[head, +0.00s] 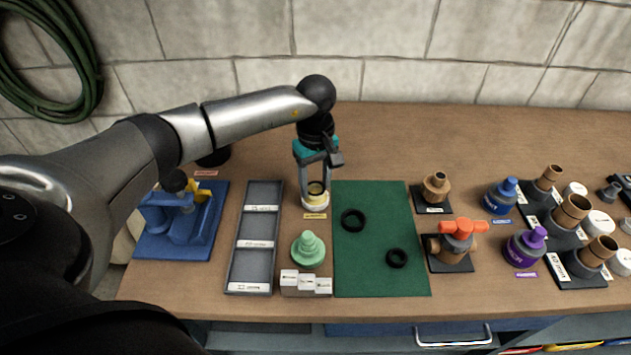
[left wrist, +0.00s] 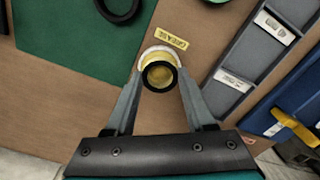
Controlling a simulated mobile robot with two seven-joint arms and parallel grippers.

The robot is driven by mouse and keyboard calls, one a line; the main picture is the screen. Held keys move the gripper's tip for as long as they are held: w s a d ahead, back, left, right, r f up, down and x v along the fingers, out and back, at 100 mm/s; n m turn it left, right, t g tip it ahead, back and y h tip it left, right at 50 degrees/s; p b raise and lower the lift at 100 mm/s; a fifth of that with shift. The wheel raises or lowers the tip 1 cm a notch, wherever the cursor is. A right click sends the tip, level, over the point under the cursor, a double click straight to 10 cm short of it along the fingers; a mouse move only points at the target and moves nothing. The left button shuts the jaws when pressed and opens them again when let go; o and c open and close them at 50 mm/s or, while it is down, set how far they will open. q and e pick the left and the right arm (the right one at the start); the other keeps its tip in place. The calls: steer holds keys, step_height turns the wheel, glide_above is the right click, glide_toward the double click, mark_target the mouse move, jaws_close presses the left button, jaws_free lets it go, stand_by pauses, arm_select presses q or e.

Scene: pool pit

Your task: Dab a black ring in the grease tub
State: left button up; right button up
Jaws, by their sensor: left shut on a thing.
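My left gripper (head: 316,182) points down and is shut on a small black ring (left wrist: 161,87), held flat between its fingertips. The ring is over the grease tub (head: 316,207), a small white tub with yellow grease, whose white rim shows in the left wrist view (left wrist: 145,54). Yellow shows through the ring. I cannot tell whether the ring touches the grease. Two larger black rings lie on the green mat (head: 380,282), one at its upper left (head: 353,220) and one lower right (head: 397,258). My right gripper is not in view.
Left of the tub lie a grey compartment tray (head: 240,271) and a blue vise (head: 180,232). A green stepped cone (head: 308,250) and white label blocks (head: 305,284) stand in front. Brass valve parts (head: 457,243) and bottles (head: 524,248) stand right of the mat.

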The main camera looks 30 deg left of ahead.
arm_select(q)
steer(key=shift+r+p, duration=1.85)
steer(key=shift+r, duration=1.3)
